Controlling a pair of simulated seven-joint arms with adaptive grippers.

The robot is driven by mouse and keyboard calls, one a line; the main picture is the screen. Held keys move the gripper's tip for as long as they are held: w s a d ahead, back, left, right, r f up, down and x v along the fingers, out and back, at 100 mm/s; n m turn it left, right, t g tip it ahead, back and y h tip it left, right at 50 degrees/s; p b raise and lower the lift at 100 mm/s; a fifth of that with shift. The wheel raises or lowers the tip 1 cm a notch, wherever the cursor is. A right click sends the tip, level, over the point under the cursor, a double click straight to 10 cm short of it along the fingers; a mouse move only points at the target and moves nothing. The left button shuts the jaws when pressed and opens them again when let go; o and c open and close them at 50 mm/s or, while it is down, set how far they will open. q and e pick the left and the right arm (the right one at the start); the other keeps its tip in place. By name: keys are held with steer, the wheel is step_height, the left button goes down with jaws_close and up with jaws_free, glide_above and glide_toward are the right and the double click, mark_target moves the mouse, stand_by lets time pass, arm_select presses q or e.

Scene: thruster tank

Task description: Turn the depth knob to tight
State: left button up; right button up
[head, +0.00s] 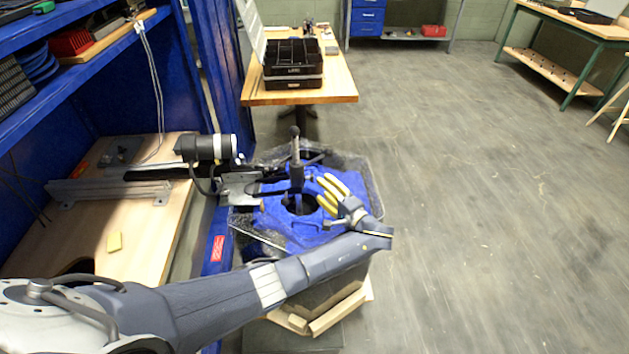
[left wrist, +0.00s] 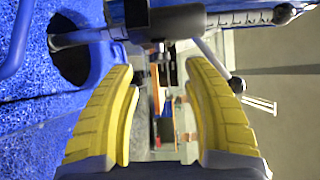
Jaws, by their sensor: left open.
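A dark upright shaft (head: 297,168) stands over the round hole in the blue tank top (head: 270,215). In the left wrist view the shaft (left wrist: 180,22) lies across the top of the picture, with a tick-marked scale on it. A thin rod with a dark round end (left wrist: 237,85) sticks out from near the shaft; I cannot tell for certain whether this is the depth knob or how it is set. My left gripper (head: 321,187) has yellow fingers and is just right of the shaft, apart from it. In the left wrist view its fingers (left wrist: 163,78) are spread with nothing between them.
A black motor head with a silver band (head: 208,148) and a metal clamp bracket (head: 238,188) are left of the shaft. A blue shelf post (head: 217,100) rises beyond. A wooden table (head: 340,85) with a black organiser (head: 292,62) stands behind.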

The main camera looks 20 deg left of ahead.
mark_target(310, 178)
arm_select(q)
steer(key=shift+x, duration=2.7)
steer(key=shift+c, duration=0.2)
jaws_close()
